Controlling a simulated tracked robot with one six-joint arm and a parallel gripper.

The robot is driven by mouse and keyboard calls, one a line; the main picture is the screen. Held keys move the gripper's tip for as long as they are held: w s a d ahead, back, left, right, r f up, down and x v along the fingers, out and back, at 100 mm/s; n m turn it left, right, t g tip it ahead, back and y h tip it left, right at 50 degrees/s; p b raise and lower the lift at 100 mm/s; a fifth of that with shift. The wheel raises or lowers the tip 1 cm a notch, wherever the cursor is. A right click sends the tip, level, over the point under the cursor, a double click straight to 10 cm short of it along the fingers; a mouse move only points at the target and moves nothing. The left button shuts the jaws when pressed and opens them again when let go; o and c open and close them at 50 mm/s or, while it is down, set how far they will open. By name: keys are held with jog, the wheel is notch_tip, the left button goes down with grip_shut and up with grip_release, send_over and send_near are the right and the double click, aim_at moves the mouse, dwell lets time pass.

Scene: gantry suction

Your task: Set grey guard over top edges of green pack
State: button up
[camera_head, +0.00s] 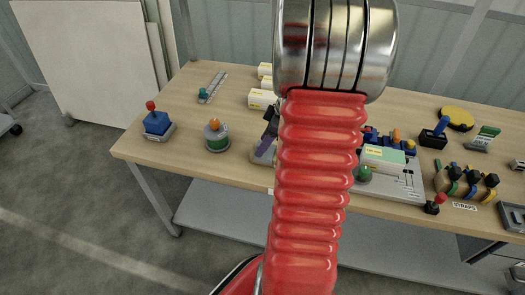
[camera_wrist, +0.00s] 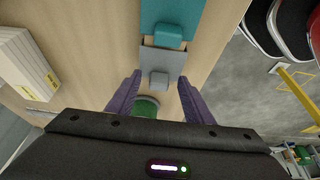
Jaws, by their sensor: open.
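My gripper (camera_wrist: 157,92) is open, its two purple fingers apart and pointing down at the table. A purple finger also shows beside the arm in the head view (camera_head: 266,143). Beyond the fingertips in the wrist view lies a flat grey piece with a grey knob (camera_wrist: 160,77), likely the grey guard. It adjoins a teal piece with a teal knob (camera_wrist: 172,22). A green round piece (camera_wrist: 147,106) shows low between the fingers, partly hidden by my gripper. In the head view, a pale box with a green top (camera_head: 383,155) may be the green pack; my arm hides the area beside it.
White boxes (camera_head: 262,99) are behind. A strap rack (camera_head: 466,184) is at right. Bare table (camera_head: 180,90) lies at left.

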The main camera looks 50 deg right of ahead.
dwell(0.4)
jog(key=c, duration=1.1)
